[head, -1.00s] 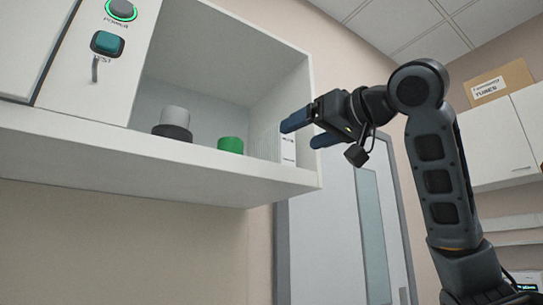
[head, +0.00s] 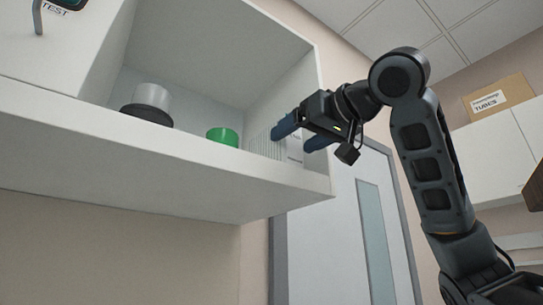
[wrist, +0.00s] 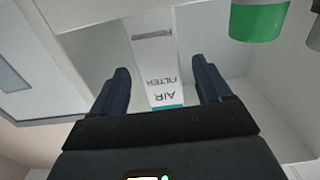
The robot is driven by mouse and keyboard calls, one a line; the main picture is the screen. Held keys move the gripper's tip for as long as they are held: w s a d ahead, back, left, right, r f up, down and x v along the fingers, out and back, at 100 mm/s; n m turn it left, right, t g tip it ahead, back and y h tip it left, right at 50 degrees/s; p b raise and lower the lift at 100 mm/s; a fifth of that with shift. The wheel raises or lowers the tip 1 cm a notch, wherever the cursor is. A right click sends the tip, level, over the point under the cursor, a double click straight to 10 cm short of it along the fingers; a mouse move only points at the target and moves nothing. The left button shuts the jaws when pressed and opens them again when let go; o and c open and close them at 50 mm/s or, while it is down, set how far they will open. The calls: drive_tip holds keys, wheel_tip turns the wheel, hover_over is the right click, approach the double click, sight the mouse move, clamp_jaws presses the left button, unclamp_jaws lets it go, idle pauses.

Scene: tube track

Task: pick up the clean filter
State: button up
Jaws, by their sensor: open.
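The clean filter (head: 263,145) is a white pleated block standing at the right end of the open shelf in the head view. Its white face, printed "AIR FILTER" (wrist: 160,70), shows in the wrist view between my two fingers, with a teal strip at its near end. My gripper (head: 299,136) is open and empty in front of the filter. In the wrist view my gripper (wrist: 161,80) has one dark blue finger on each side of the filter's face. I cannot tell whether the fingers touch it. Part of the filter is hidden behind my fingers in the head view.
A green cylinder (head: 222,136) stands on the shelf left of the filter. Further left is a grey cylinder on a dark base (head: 147,114). The shelf's right side wall (head: 318,125) is close to my gripper. A door (head: 340,240) stands behind.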

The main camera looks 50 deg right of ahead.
sight(279, 151)
drive_tip(key=shift+p+x, duration=1.1)
drive_tip(key=shift+x, duration=2.05)
drive_tip(key=shift+f, duration=0.2)
drive_tip(key=shift+c, duration=0.4)
drive_tip(key=c, duration=1.1)
